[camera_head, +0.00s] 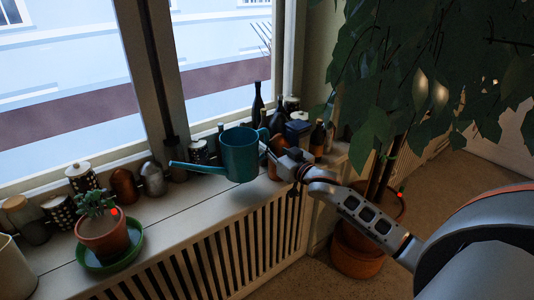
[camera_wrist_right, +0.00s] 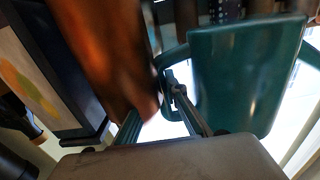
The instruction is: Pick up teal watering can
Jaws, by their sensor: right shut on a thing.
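The teal watering can (camera_head: 240,155) is at the windowsill in the head view, with its spout pointing left. It looks held just above the sill, though I cannot tell exactly whether it touches. My right gripper (camera_head: 270,153) reaches in from the right and is shut on the can's handle side. In the right wrist view the can (camera_wrist_right: 245,75) fills the right half, and the fingers of my right gripper (camera_wrist_right: 180,105) close around its handle. My left gripper is not in view.
A potted succulent (camera_head: 103,238) stands on a green saucer (camera_head: 137,238) at the left of the sill (camera_head: 190,215). Bottles and jars line the window. A copper-coloured object (camera_wrist_right: 110,50) is close beside the gripper. A large potted plant (camera_head: 358,262) stands at the right.

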